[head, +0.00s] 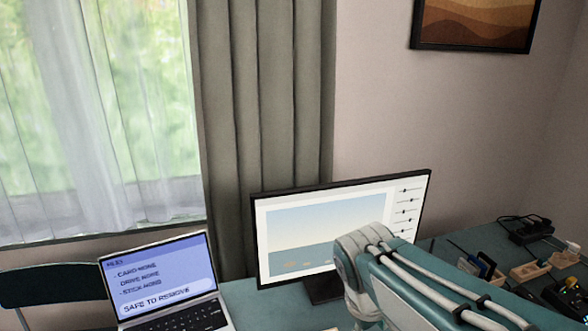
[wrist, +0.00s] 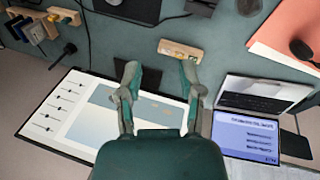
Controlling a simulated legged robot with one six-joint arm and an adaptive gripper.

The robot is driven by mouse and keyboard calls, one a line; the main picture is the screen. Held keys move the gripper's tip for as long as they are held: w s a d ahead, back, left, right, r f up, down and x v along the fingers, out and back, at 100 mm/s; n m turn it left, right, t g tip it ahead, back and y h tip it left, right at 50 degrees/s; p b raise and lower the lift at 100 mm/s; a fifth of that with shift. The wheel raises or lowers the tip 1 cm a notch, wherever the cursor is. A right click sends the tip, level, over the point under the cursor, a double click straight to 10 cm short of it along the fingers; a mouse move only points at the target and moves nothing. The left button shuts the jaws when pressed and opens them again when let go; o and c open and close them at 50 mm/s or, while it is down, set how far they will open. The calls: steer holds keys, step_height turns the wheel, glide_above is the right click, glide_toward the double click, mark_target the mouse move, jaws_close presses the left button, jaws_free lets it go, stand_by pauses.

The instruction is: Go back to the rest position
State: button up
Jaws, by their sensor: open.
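My gripper (wrist: 160,70) shows in the wrist view with its two fingers apart and nothing between them. It hangs over the monitor (wrist: 85,115), with the teal desk (wrist: 225,35) beyond its fingertips. A small wooden block with slots (wrist: 180,51) lies on the desk just past the fingertips, apart from them. In the head view my arm crosses the lower right in front of the monitor (head: 330,228), and the gripper itself cannot be made out there.
An open laptop (head: 165,280) reads "safe to remove" at the lower left. Wooden blocks (head: 530,271), plugs and a black adapter (head: 531,230) crowd the right of the desk. An orange sheet (wrist: 290,30) lies at the wrist view's upper right. A curtain (head: 265,120) hangs behind.

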steer(key=s+d+r+m+t+y, duration=0.1)
steer(key=s+d+m+t+y, duration=0.1)
steer(key=s+m, duration=0.3)
steer(key=shift+s+d+r+m+t, duration=0.35)
steer(key=shift+s+t, duration=0.45)
steer(key=shift+s, duration=1)
